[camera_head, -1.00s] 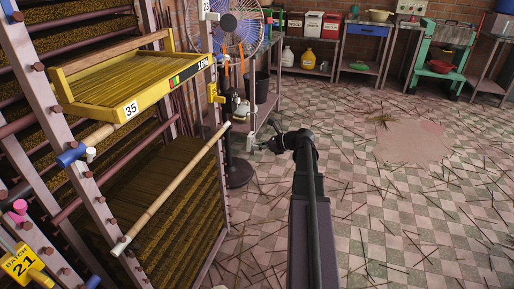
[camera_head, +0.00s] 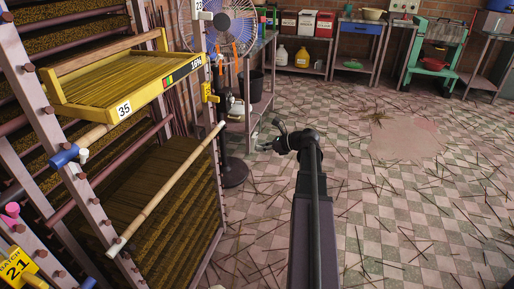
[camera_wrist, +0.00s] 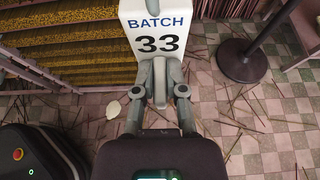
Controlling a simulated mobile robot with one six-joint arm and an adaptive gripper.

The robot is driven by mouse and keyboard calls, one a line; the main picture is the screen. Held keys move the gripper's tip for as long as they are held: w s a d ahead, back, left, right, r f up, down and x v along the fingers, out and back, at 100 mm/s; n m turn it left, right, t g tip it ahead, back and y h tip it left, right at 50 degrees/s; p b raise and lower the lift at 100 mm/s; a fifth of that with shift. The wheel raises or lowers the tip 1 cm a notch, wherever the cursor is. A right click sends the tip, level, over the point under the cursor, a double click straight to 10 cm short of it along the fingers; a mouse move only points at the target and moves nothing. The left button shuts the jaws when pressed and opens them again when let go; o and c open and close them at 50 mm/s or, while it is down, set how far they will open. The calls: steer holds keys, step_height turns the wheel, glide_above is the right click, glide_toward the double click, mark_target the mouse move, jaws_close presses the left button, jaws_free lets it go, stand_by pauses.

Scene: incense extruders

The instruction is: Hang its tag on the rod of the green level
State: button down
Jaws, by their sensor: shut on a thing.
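My gripper (camera_head: 268,145) is out over the floor, to the right of the drying rack. In the wrist view my gripper (camera_wrist: 160,100) is shut on a white tag (camera_wrist: 155,35) reading "BATCH 33". The tag is not clearly visible in the head view. A blue peg (camera_head: 64,156) and a pink peg (camera_head: 12,209) stick out of the rack, and a yellow "BATCH 21" tag (camera_head: 16,268) hangs low at left. I cannot tell which rod is green.
A pale bamboo pole (camera_head: 165,192) slants across the rack front. A fan (camera_head: 222,28) with a dark round base (camera_head: 233,174) stands beyond it. Work tables and a green machine (camera_head: 435,55) line the back wall. The tiled floor at right is open, with scattered sticks.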

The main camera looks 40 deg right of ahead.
steer(key=shift+s+d, duration=0.8)
steer(key=shift+s, duration=0.25)
steer(key=shift+s+d, duration=0.8)
steer(key=shift+s, duration=0.25)
step_height(320, 180, up, 35)
steer(key=p, duration=3.5)
